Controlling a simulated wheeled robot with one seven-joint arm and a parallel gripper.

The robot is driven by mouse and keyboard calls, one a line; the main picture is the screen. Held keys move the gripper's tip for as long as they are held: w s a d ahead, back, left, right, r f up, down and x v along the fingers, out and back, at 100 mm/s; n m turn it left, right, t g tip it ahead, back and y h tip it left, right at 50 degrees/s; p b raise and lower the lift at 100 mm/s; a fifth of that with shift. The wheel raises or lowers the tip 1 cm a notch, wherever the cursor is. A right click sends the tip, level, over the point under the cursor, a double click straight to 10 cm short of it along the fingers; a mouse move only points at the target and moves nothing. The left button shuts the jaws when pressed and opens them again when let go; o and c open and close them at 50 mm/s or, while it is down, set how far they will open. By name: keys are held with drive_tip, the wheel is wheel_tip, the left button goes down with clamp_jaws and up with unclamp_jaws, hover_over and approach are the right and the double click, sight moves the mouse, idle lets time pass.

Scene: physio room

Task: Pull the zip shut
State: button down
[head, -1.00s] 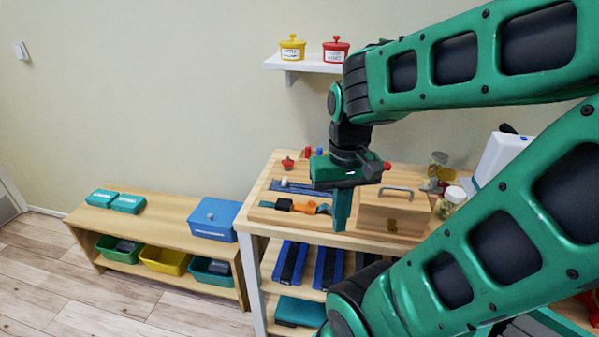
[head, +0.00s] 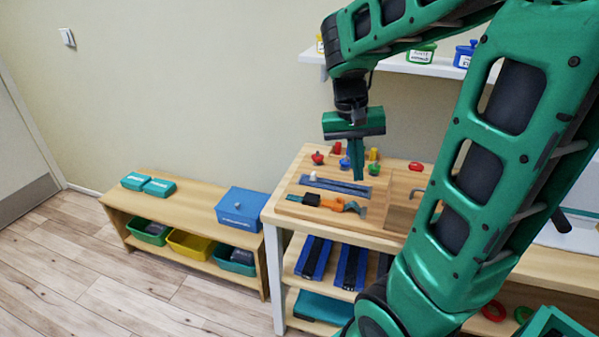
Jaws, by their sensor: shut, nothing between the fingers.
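The zip appears to be the blue strip (head: 338,186) with a dark line along it, lying on the wooden board on the table. A small white knob (head: 313,176) stands at its left end; it may be the zip's pull. How far the zip is open is too small to tell. My gripper (head: 358,176) points down with its fingers shut and empty. In the picture its tips overlap the right part of the strip, to the right of the white knob. I cannot tell whether they touch it.
An orange and black buckle strap (head: 330,202) lies in front of the strip. Red, blue, yellow and green knobs (head: 375,169) stand behind it. A wooden box (head: 402,214) is close on the right, partly behind my arm. A low bench (head: 190,203) with a blue box (head: 239,207) stands left.

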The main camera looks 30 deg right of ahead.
drive_tip(key=w+a+m+h, duration=0.1)
drive_tip(key=w+m+h, duration=0.1)
drive_tip(key=w, duration=1.2)
drive_tip(key=m+h, duration=0.1)
drive_tip(key=h, duration=0.2)
approach(313, 177)
drive_tip(key=w+a+r, duration=0.1)
drive_tip(key=w+a, duration=0.3)
drive_tip(key=w, duration=0.3)
drive_tip(key=shift+g, duration=0.3)
drive_tip(key=x, duration=0.9)
drive_tip(key=shift+s+d+f, duration=0.15)
drive_tip(key=shift+s+f, duration=0.05)
drive_tip(key=shift+s, duration=0.15)
drive_tip(key=shift+s+d+r, duration=0.15)
drive_tip(key=shift+s+d, duration=0.7)
drive_tip(key=shift+s, duration=0.35)
drive_tip(key=shift+s+d, duration=0.25)
drive_tip(key=shift+s, duration=0.05)
